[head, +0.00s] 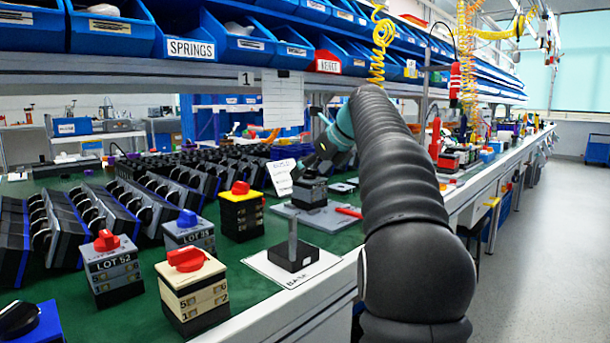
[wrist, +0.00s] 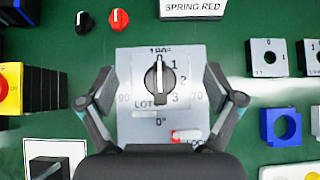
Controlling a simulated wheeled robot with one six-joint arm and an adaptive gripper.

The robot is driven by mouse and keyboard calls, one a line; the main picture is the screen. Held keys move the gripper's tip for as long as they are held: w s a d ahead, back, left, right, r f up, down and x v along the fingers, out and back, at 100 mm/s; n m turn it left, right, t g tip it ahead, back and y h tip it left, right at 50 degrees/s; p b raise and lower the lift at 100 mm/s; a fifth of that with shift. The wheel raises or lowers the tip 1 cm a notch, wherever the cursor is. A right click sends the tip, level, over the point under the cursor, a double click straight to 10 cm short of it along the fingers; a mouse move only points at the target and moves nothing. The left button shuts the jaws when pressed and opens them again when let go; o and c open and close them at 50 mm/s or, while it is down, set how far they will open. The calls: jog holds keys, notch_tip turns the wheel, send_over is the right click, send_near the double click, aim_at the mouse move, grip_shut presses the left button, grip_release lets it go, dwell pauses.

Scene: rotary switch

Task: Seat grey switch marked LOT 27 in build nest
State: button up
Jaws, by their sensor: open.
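A grey switch (wrist: 150,98) with a black knob and white pointer line shows in the wrist view, its face marked 0, 1, 2, 3 and LOT; the lot number is not readable. In the head view the switch (head: 310,192) stands upright on a grey plate (head: 335,221). In the wrist view this plate (wrist: 125,60) carries degree marks around the switch. I cannot tell whether it sits fully down in a nest there. My gripper (wrist: 158,80) is open, one finger on each side of the switch, with visible gaps. My gripper (head: 312,166) is partly hidden in the head view.
A red-handled part (head: 348,212) lies on the plate's right side. A black base with a post (head: 293,254) stands on a white card in front. Grey LOT 52 (head: 112,270), blue-knobbed grey (head: 188,232), yellow-topped (head: 241,214) and cream (head: 191,290) switches stand left.

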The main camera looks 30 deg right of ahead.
jog(key=p+v, duration=0.2)
jog(key=v, duration=0.7)
jog(key=shift+s+r, duration=0.2)
